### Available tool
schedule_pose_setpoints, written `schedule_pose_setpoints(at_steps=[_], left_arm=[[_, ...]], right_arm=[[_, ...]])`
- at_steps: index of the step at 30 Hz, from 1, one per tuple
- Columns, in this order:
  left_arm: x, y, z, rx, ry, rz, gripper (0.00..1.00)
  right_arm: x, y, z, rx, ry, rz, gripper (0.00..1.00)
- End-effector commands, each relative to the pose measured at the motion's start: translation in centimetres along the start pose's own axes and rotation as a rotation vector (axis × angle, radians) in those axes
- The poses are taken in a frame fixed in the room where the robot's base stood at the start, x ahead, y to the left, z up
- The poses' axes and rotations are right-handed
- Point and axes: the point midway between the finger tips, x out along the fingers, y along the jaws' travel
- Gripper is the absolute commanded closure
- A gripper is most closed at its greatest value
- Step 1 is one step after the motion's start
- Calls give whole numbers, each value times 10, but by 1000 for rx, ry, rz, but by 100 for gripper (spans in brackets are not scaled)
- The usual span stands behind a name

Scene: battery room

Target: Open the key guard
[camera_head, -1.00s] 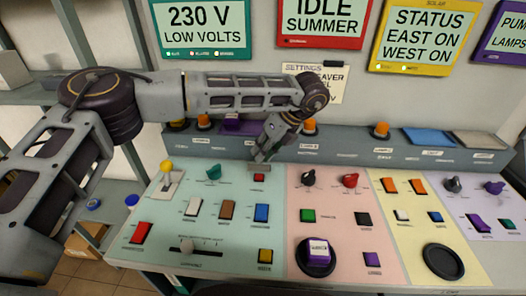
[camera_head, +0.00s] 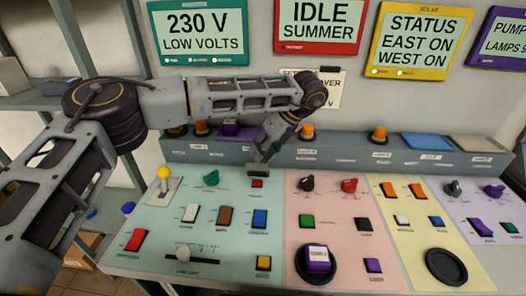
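My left gripper (camera_head: 262,155) comes in from the left and points down at the back edge of the pale green panel section. A small grey plate (camera_head: 258,170), which looks like the key guard, is directly under its fingertips, just behind a small red key (camera_head: 257,184). The red key shows uncovered from this view. The fingertips look close to or touching the plate; I cannot tell which. The finger gap is too small and dark to judge. My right gripper is out of view.
The console holds rocker switches and knobs, with a yellow-tipped lever (camera_head: 163,173) and a teal knob (camera_head: 211,178) left of the gripper. A raised ledge with orange lamps (camera_head: 307,131) runs behind. A purple block (camera_head: 318,258) sits in a black ring.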

Motion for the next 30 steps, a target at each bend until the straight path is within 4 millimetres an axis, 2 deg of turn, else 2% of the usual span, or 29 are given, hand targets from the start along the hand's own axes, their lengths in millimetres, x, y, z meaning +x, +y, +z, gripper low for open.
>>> schedule_pose_setpoints(at_steps=[1,3,20,30], left_arm=[[10,0,2,-5,-1,10,64],[10,0,2,-4,-1,10,58],[5,0,0,3,-1,7,58],[4,9,-9,4,-1,8,58]], right_arm=[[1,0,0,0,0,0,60],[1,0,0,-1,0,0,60],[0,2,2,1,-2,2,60],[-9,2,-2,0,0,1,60]])
